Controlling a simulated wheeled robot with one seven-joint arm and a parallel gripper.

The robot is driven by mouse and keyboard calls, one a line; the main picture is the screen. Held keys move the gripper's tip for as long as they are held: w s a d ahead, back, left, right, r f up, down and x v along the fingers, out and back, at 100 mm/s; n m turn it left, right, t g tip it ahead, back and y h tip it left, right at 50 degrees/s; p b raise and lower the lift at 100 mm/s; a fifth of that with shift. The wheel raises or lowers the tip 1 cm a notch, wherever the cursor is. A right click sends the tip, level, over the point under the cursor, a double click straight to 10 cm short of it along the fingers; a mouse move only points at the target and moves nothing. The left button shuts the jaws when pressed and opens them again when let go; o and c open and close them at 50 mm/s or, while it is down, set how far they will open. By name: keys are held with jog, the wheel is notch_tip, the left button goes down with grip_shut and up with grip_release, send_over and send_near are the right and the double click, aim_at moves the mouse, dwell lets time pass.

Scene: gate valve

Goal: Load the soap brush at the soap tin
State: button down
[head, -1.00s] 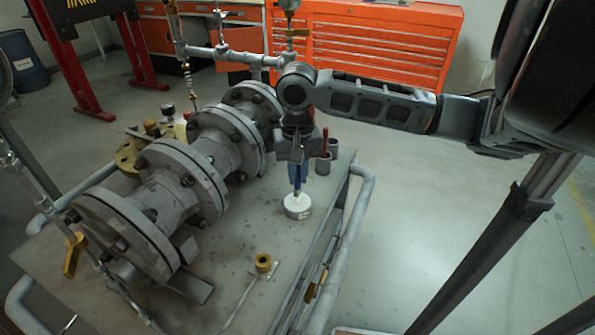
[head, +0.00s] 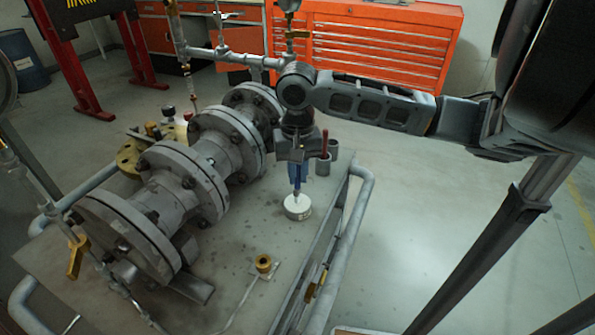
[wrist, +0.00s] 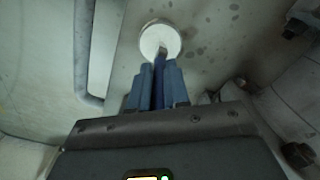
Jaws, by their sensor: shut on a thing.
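The soap tin (head: 298,209) is a short round white tin on the grey bench plate, right of the flanged valve. It also shows at the top of the wrist view (wrist: 151,34). My gripper (head: 297,182) points down above the tin. It is shut on the soap brush, whose blue handle (wrist: 159,84) lies between the blue fingers. The brush's lower end (wrist: 161,52) reaches the tin's white face in both views. I cannot tell whether the bristles press on the soap or hang just above it.
The large grey gate valve (head: 205,160) lies along the plate to the left. Grey cups (head: 323,166), one with a red-handled tool (head: 325,142), stand just behind my gripper. A pipe rail (head: 345,230) edges the right side. A small brass fitting (head: 263,263) sits in front.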

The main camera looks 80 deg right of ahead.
jog(key=shift+r+p, duration=2.65)
jog(key=shift+r, duration=0.55)
